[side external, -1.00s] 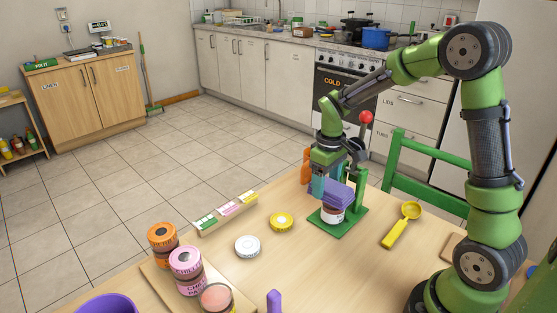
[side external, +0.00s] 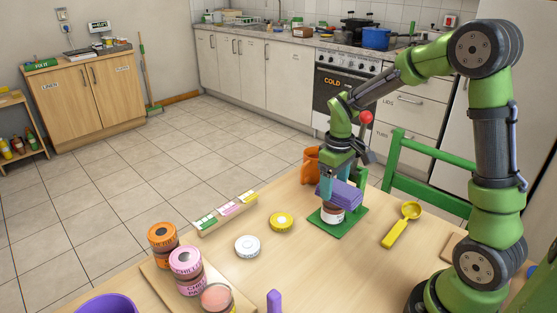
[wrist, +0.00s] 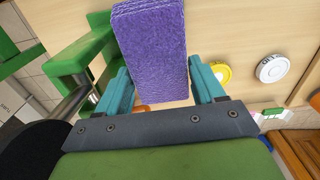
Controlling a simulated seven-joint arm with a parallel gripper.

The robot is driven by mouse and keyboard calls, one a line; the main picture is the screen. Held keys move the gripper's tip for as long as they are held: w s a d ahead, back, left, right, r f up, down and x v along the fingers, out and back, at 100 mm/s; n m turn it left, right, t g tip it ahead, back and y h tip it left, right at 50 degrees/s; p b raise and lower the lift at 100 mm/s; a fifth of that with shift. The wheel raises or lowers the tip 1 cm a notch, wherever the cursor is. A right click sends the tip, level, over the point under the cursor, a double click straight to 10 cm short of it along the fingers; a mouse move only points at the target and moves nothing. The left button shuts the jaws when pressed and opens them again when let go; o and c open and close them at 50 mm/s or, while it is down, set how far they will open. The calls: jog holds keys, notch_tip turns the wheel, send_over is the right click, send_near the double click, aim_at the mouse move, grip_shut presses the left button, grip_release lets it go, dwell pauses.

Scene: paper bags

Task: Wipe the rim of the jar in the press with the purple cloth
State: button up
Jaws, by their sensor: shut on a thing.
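The purple cloth (side external: 345,195) is a folded pad lying over the top of the jar (side external: 332,215) in the side view. The jar stands on the green base of the press (side external: 357,219), and the cloth hides its rim. My gripper (side external: 336,184) points down over the jar with its teal fingers shut on the cloth. In the wrist view the cloth (wrist: 152,45) sits between the two teal fingers, and the jar is hidden behind it. The press has a red knob (side external: 366,117), with my wrist close in front of its column.
A yellow lid (side external: 281,221) and a white lid (side external: 247,246) lie to the left. A yellow scoop (side external: 402,225) lies to the right. Several jars stand on a board at the front left.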

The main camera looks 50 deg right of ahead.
jog(key=shift+d, duration=0.2)
jog(key=shift+w+d, duration=0.15)
jog(key=shift+d, duration=0.15)
jog(key=shift+w, duration=0.2)
jog(key=shift+w+d, duration=0.15)
jog(key=shift+w, duration=0.15)
jog(key=shift+w+a, duration=0.2)
jog(key=shift+w, duration=0.2)
jog(key=shift+s, duration=0.1)
jog(key=shift+s+a, duration=0.35)
jog(key=shift+a, duration=0.1)
